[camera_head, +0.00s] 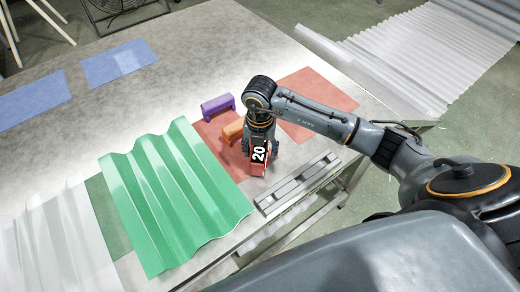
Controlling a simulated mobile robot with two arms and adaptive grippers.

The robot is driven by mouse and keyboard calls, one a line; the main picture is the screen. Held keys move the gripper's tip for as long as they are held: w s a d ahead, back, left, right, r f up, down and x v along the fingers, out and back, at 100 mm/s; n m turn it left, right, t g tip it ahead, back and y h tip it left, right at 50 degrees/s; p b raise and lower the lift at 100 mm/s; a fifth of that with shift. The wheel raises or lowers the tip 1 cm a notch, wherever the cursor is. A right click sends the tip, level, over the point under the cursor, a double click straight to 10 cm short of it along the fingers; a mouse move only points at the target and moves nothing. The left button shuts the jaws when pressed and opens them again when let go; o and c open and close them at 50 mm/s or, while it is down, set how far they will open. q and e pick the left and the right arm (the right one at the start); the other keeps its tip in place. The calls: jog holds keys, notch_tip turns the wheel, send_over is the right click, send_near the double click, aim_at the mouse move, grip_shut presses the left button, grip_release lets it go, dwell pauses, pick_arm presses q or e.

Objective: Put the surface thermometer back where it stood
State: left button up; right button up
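The surface thermometer (258,156) is a small red block with a black face reading "20". It is at the right front of the red mat (213,135). My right gripper (260,148) points down over it, with its fingers on both sides, and looks shut on it. I cannot tell whether the thermometer touches the surface below. My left gripper is not in view.
A purple block (217,106) and an orange block (233,130) stand close behind. A green corrugated sheet (172,195) lies to the left. A grey slotted rail (296,183) lies along the front edge. Another red mat (325,118) is bare behind my arm.

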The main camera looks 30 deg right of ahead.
aim_at(260, 148)
jog(key=shift+r, duration=0.6)
notch_tip(260, 148, up, 11)
jog(key=b, duration=0.1)
jog(key=shift+b, duration=0.3)
jog(key=shift+s, duration=0.1)
